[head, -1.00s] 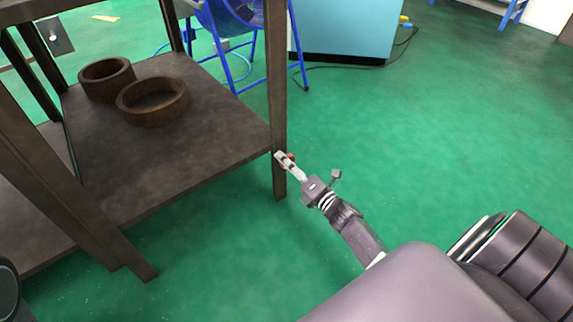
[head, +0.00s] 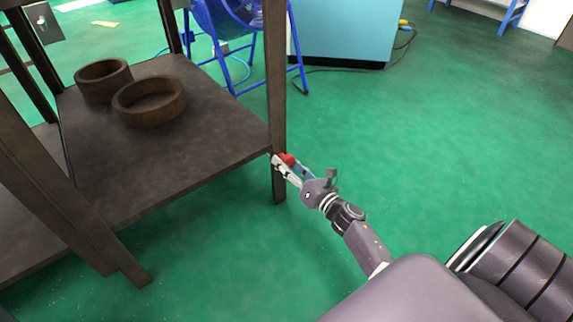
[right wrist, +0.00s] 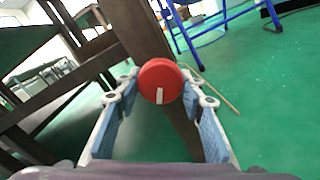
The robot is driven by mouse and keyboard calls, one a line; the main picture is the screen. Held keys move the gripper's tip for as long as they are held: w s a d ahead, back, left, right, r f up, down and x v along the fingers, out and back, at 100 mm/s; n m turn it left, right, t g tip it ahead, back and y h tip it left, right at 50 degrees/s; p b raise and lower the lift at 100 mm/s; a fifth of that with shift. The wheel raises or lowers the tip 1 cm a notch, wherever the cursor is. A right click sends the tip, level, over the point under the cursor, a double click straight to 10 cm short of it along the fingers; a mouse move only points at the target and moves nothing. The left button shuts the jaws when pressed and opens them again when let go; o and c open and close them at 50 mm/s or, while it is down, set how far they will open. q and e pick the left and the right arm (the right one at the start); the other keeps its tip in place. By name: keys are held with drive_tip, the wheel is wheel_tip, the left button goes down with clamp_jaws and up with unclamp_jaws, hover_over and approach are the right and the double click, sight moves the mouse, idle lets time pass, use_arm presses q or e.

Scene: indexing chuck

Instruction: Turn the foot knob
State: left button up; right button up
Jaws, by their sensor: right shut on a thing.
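The round red foot knob (head: 288,159) sits on the dark leg of the workbench (head: 277,100), near the height of the lower shelf. In the right wrist view the knob (right wrist: 160,78) faces me, with a short white mark low on its face pointing down. My right gripper (head: 285,163) is at the leg and shut on the knob. In the wrist view its two blue-padded fingers (right wrist: 159,90) stand on either side of the knob. The knob's back and its mount are hidden. My left gripper is not in view.
Two brown rings (head: 149,101) lie on the lower shelf (head: 190,145), left of the leg. A blue fan on a stand (head: 232,35) and a light-blue cabinet (head: 338,30) are behind. A cable lies on the floor near them. The green floor right of the leg is clear.

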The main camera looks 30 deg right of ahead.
drive_tip(key=shift+f, duration=0.1)
drive_tip(key=o, duration=1.1)
drive_tip(key=shift+s, duration=0.1)
drive_tip(key=s, duration=0.8)
drive_tip(key=s+d, duration=0.1)
drive_tip(key=s, duration=0.2)
drive_tip(key=shift+s, duration=0.4)
